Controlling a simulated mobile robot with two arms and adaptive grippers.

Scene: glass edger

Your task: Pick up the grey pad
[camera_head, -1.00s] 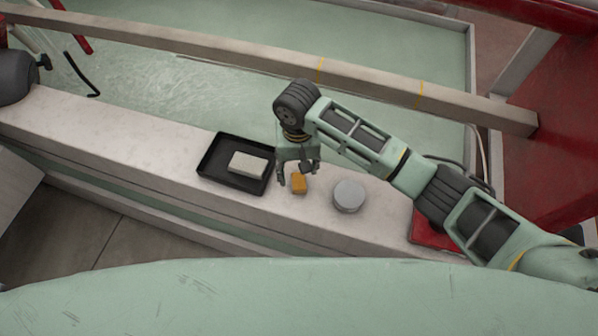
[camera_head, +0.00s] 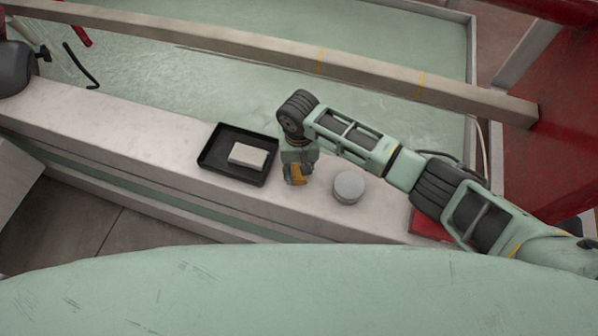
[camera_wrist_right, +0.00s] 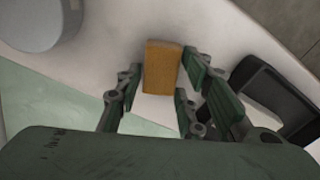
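A light grey rectangular pad (camera_head: 248,155) lies in a black tray (camera_head: 212,165) on the pale ledge in the head view. My right gripper (camera_head: 298,181) points down to the right of the tray, over an orange block (camera_head: 300,173) on the ledge. In the right wrist view the orange block (camera_wrist_right: 163,67) lies between the spread fingers of my right gripper (camera_wrist_right: 160,78), with a small gap at its left side. Whether the right finger touches it I cannot tell. My left gripper is out of view.
A round grey disc (camera_head: 348,187) stands on the ledge (camera_head: 110,130) right of my right gripper. A red object (camera_head: 428,226) lies farther right. A long beam (camera_head: 220,48) runs behind the ledge. The ledge left of the tray is clear.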

